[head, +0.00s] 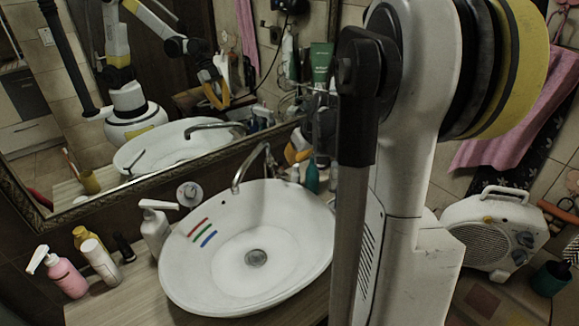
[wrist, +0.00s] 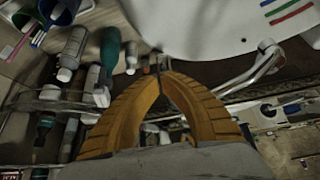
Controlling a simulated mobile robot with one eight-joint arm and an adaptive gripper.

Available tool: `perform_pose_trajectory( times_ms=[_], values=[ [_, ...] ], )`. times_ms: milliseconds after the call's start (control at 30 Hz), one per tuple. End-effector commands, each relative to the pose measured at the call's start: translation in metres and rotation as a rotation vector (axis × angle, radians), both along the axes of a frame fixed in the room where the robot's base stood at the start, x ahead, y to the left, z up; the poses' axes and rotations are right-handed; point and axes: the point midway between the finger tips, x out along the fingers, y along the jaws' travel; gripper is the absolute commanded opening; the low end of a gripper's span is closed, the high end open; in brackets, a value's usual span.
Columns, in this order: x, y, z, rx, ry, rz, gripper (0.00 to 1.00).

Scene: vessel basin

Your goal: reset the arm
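My gripper (wrist: 158,74) has curved orange fingers whose tips meet in the wrist view, with nothing visible held between them. In the head view a part of my gripper (head: 297,152) shows beside the faucet, at the basin's back right, largely hidden by my own arm. The white basin (head: 180,262) has red, green and blue stripes on its inner left wall. Its rim also shows at the upper right of the wrist view (wrist: 200,42). The chrome faucet (head: 237,178) stands behind the basin, and in the wrist view (wrist: 262,62) it lies right of my fingers.
A framed mirror (head: 160,90) stands behind the basin and reflects my arm. A pink pump bottle (head: 66,276) and several other bottles stand left of the basin. More bottles (wrist: 110,52) crowd close left of my fingers. A white heater (head: 490,232) is at the right.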

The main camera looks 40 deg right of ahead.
Motion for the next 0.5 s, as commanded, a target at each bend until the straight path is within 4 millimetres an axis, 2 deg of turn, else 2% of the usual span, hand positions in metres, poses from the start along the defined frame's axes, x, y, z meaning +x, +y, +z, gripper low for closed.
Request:
perform_pose_trajectory(
  times_ms=[100, 200, 500],
  values=[
    [-0.009, 0.002, 0.015, -0.001, 0.000, 0.001, 0.00],
    [-0.013, 0.003, 0.021, -0.001, 0.000, 0.001, 0.00],
    [-0.014, 0.005, 0.024, -0.001, 0.000, 0.003, 0.00]
  ],
)
